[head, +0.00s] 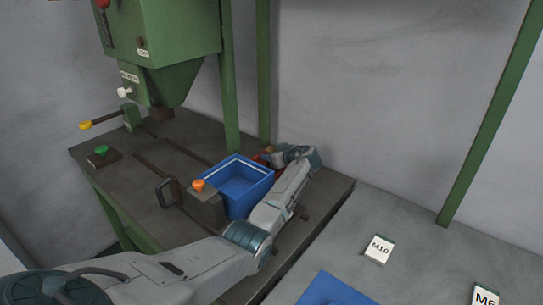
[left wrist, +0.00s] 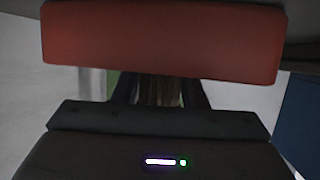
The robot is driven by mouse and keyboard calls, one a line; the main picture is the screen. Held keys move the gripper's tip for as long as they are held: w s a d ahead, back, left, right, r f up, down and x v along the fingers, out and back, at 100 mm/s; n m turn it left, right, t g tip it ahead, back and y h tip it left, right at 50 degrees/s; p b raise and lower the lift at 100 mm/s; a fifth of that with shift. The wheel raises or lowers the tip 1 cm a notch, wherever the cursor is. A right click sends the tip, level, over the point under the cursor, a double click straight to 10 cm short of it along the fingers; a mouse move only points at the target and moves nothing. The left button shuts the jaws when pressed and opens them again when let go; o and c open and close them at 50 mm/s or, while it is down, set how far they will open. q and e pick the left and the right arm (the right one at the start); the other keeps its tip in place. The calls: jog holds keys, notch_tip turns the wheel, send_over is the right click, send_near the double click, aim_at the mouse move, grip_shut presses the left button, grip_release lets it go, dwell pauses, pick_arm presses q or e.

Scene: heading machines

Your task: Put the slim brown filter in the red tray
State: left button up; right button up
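The red tray (head: 261,160) shows only in small part in the head view, behind the blue bin. In the left wrist view its red wall (left wrist: 160,44) spans the top, close to the camera, and hides my fingertips. My left gripper (head: 272,152) reaches over to the tray in the head view. In the left wrist view a brown, vertically striped piece, seemingly the slim brown filter (left wrist: 160,90), fills the gap between my dark fingers. Its lower end is hidden by the red wall. My right gripper is not in view.
A blue bin (head: 238,184) stands directly beside the red tray on the dark bench (head: 325,186). A box with an orange button (head: 205,205) is left of it. The green machine (head: 165,45) rises at the back left. Cards marked M10 (head: 378,249) and M6 lie on the right table.

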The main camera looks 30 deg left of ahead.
pick_arm(q)
jog(key=o, duration=0.4)
jog(key=shift+o, duration=0.2)
jog(key=shift+r+p, duration=0.3)
jog(key=shift+p, duration=0.15)
jog(key=v, duration=0.3)
jog(key=b+v, duration=0.1)
jog(key=v, duration=0.3)
jog(key=b+v, duration=0.1)
jog(key=v, duration=0.2)
jog(key=shift+s+d+f, duration=0.1)
jog(key=shift+d+f, duration=0.1)
jog(key=shift+d, duration=0.2)
jog(key=shift+s+d+r, duration=0.2)
jog(key=shift+d+r, duration=0.15)
jog(key=shift+d, duration=0.2)
